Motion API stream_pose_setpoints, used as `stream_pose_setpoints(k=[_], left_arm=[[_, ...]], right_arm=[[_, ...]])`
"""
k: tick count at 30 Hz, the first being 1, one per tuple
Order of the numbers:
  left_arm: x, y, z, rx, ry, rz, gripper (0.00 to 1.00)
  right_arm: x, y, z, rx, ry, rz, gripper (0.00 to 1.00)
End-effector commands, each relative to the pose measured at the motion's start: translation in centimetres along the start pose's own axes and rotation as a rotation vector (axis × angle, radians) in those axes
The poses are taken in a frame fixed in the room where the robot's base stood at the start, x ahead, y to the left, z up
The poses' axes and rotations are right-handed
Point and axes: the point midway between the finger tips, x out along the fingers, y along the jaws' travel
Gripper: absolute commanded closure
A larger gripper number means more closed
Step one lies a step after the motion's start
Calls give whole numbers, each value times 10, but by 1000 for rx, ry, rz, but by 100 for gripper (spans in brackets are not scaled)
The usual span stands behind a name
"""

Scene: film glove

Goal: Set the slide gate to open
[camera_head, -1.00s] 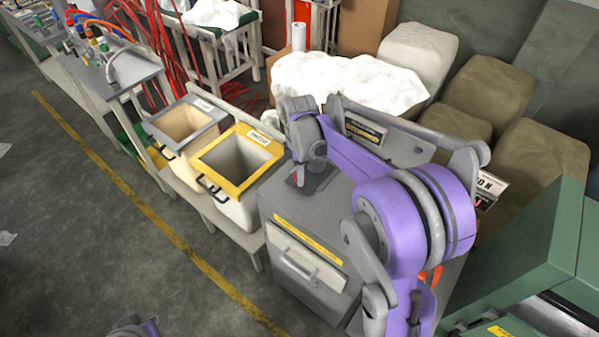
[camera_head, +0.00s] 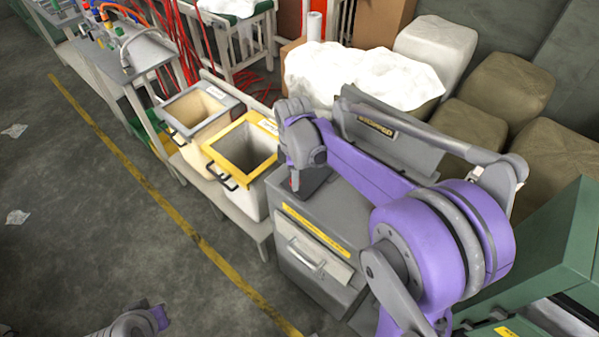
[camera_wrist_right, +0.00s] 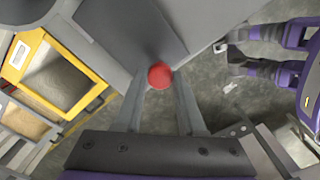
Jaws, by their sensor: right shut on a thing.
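A red round knob (camera_wrist_right: 160,76) sits between the fingertips of my right gripper (camera_wrist_right: 160,88), which is shut on it. In the head view the right gripper (camera_head: 295,178) points down at the left edge of a grey cabinet's top, with only a speck of red showing. A dark plate (camera_head: 318,181) lies beside it on the cabinet top; I cannot tell for sure which part is the sliding gate. Part of my left arm (camera_head: 135,321) shows at the bottom left of the head view; its jaw state is unclear.
The grey cabinet (camera_head: 352,222) has a yellow strip and a front handle. A yellow-rimmed bin (camera_head: 263,168) and a grey-rimmed bin (camera_head: 170,122) stand to its left. A white-filled container (camera_head: 360,75) is behind. Green machinery (camera_head: 560,235) is at the right. The floor at left is mostly clear.

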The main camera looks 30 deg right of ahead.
Motion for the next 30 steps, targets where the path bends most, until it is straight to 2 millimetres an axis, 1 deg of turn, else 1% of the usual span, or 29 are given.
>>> stream_pose_setpoints(k=[3,4,8,9,17,20,23,30], left_arm=[[0,0,0,0,0,0,100],[0,0,0,0,0,0,100],[0,0,0,0,0,0,100],[0,0,0,0,0,0,100],[0,0,0,0,0,0,100],[-1,0,-1,0,1,0,100],[-2,0,-2,0,2,0,100],[-5,0,-5,0,5,0,100]], right_arm=[[0,0,0,1,0,0,100],[0,0,0,1,0,0,58],[0,0,0,1,0,0,34],[0,0,0,1,0,0,31],[-1,0,0,0,0,0,31],[-7,1,0,0,0,0,31],[-21,0,0,0,0,0,31],[-70,1,0,0,0,1,31]])
